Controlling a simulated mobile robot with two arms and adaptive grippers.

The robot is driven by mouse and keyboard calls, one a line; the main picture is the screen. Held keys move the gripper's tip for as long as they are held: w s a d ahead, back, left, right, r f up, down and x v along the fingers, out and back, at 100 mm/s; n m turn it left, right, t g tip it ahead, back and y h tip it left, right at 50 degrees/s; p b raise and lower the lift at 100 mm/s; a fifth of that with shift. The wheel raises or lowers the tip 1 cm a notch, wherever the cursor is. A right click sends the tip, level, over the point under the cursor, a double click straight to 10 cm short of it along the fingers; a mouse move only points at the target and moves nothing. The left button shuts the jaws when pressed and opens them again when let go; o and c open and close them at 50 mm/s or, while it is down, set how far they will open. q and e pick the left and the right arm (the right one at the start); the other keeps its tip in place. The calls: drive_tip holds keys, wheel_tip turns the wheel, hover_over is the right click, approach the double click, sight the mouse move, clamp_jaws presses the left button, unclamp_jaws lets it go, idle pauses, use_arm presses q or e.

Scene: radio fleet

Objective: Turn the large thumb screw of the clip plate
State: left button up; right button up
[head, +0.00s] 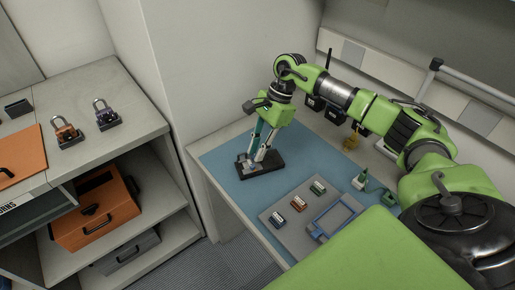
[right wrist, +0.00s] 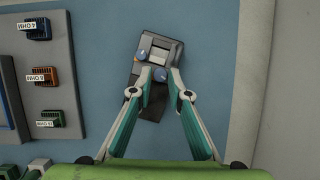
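The clip plate (right wrist: 160,50) is a grey metal plate on a dark block, with two blue-grey knobs. It lies on the blue mat, and in the head view its dark base (head: 270,165) shows below my right gripper. The knob (right wrist: 161,75) nearer my gripper looks like the large thumb screw; a second knob (right wrist: 141,54) sits at the plate's left edge. My right gripper (right wrist: 159,70) points down at the plate, its fingertips on either side of the nearer knob. A gap shows beside the knob, so the fingers look open. My left gripper is not in view.
A grey tray (head: 270,213) with several small labelled blocks and a blue frame (head: 335,215) lies on the blue mat (head: 226,160). Green radio parts (head: 360,181) are farther right. A wall (head: 220,70) stands close behind. A shelf with padlocks (head: 66,131) is at left.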

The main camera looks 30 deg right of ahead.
clamp_jaws()
drive_tip(key=shift+s+f+m+t+b, duration=0.15)
drive_tip(key=shift+m+t+b, duration=0.35)
drive_tip(key=shift+m, duration=0.5)
drive_tip(key=shift+s+a+m+t+h+b, duration=0.15)
drive_tip(key=shift+m+t+b, duration=0.2)
drive_tip(key=shift+m, duration=0.55)
drive_tip(key=shift+d+m+t+h+b, duration=0.2)
drive_tip(key=shift+m+b, duration=0.25)
drive_tip(key=shift+m, duration=0.45)
drive_tip(key=shift+r, duration=0.2)
drive_tip(key=o, duration=0.7)
unclamp_jaws()
drive_tip(key=shift+c, duration=0.2)
